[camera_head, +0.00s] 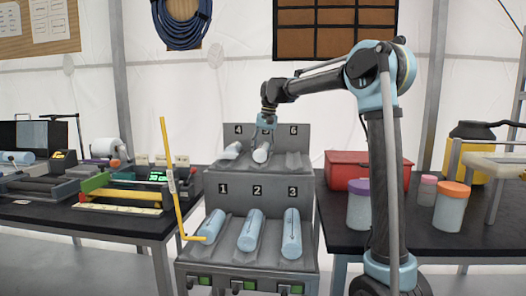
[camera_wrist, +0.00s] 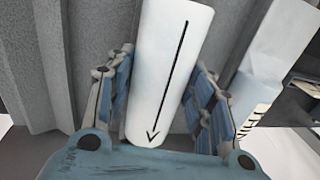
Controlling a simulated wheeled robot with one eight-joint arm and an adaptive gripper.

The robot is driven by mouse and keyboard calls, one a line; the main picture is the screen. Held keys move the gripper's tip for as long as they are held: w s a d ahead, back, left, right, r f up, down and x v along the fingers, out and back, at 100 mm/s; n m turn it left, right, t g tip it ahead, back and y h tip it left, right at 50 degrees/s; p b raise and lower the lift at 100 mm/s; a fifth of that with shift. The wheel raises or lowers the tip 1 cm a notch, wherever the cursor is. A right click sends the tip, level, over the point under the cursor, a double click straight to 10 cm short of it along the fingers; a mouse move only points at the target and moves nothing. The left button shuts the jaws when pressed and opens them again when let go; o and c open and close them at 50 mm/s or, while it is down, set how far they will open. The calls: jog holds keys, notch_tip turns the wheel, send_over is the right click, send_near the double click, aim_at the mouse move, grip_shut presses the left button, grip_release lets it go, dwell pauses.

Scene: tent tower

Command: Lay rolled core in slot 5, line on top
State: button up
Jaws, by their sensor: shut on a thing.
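My gripper (camera_head: 264,140) is at the middle of the rack's upper tier, between the labels 4 and 6. It is shut on a white rolled core (camera_head: 261,154). In the wrist view, the core (camera_wrist: 168,70) lies lengthwise between the two blue-padded fingers (camera_wrist: 165,64). A black line with an arrowhead runs along its face toward the camera, the head toward the palm. The grey rack (camera_head: 250,193) has grooved slots. The number 5 label is hidden behind my gripper. I cannot tell whether the core touches the slot.
Another pale core (camera_head: 232,150) lies under label 4. The slot under 6 looks empty. Light blue cores (camera_head: 251,230) lie under 1, 2 and 3. A yellow bent rod (camera_head: 172,175) stands left of the rack; a red box (camera_head: 350,168) is at the right.

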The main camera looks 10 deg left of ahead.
jog(key=shift+f, duration=0.2)
dwell(0.7)
jog(key=o, duration=1.6)
notch_tip(320, 180, up, 12)
jog(key=d, duration=0.2)
jog(key=shift+w, duration=0.15)
jog(key=shift+f, duration=0.15)
